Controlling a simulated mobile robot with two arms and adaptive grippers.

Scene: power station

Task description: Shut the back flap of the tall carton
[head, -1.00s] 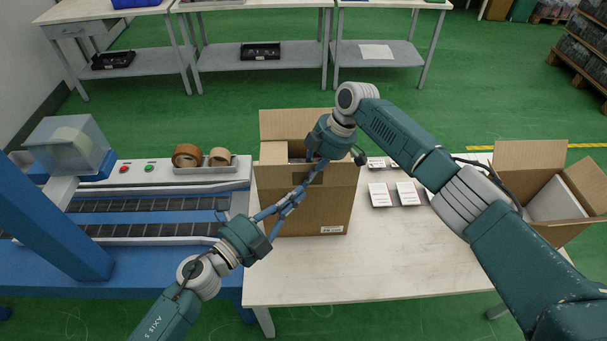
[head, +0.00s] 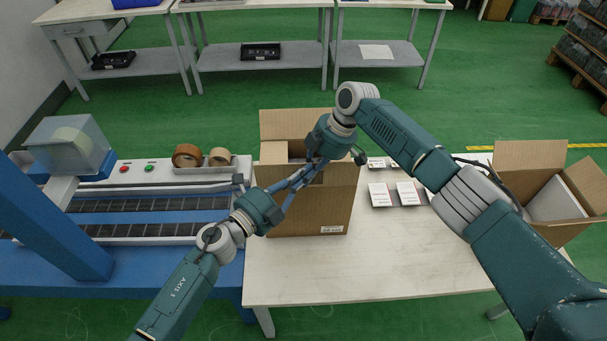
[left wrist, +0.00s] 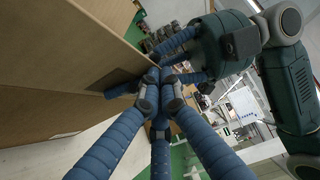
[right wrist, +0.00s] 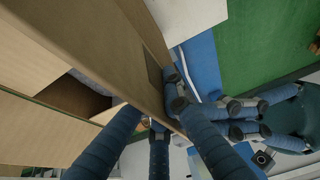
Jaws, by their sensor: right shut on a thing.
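The tall carton (head: 325,212) is brown and stands on the pale table. Its back flap (head: 283,123) stands up at the far side; its top is open. My right gripper (head: 311,168) is at the near side of the carton, its fingers on both faces of a carton panel (right wrist: 128,48) in the right wrist view. My left gripper (head: 303,176) is in front of the near side, close to the right gripper. In the left wrist view its fingertips (left wrist: 159,92) are drawn together with nothing visible between them. The arms hide part of the carton's opening.
A second open carton (head: 545,200) stands at the right of the table. A conveyor (head: 150,215) with tape rolls (head: 187,155) is at the left. The table's front (head: 380,275) is clear.

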